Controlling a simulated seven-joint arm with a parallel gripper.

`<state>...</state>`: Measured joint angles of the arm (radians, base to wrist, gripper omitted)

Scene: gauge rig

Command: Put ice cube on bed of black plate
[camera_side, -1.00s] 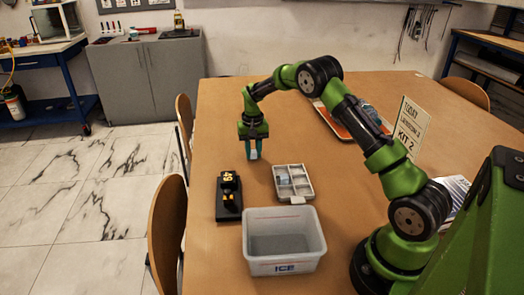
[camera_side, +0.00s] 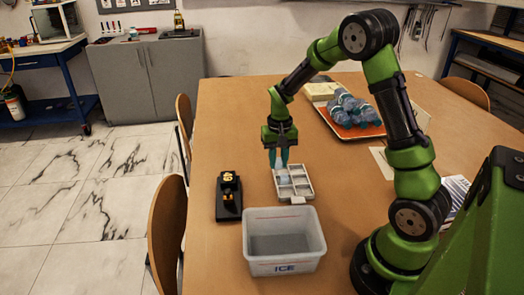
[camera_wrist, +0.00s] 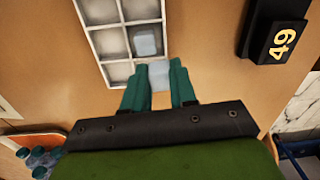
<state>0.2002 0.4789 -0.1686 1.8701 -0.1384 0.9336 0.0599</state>
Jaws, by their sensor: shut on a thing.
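My gripper (camera_side: 281,166), with teal fingers, is over the back of the grey compartment tray (camera_side: 297,198) in the side view. In the wrist view, my gripper (camera_wrist: 159,82) is shut on a pale ice cube (camera_wrist: 160,74) between its fingertips, beside the tray (camera_wrist: 97,43). Another pale cube (camera_wrist: 145,42) sits in a tray compartment. The black plate device (camera_side: 229,213) stands on the table left of the tray, apart from my gripper. Its black block (camera_wrist: 274,28) shows a yellow "49" in the wrist view. Its bed looks empty in the side view.
A clear bin (camera_side: 284,266) marked ICE stands in front of the tray. An orange tray with several blue bottles (camera_side: 352,108) is at the back right. Wooden chairs (camera_side: 168,235) stand along the left table edge.

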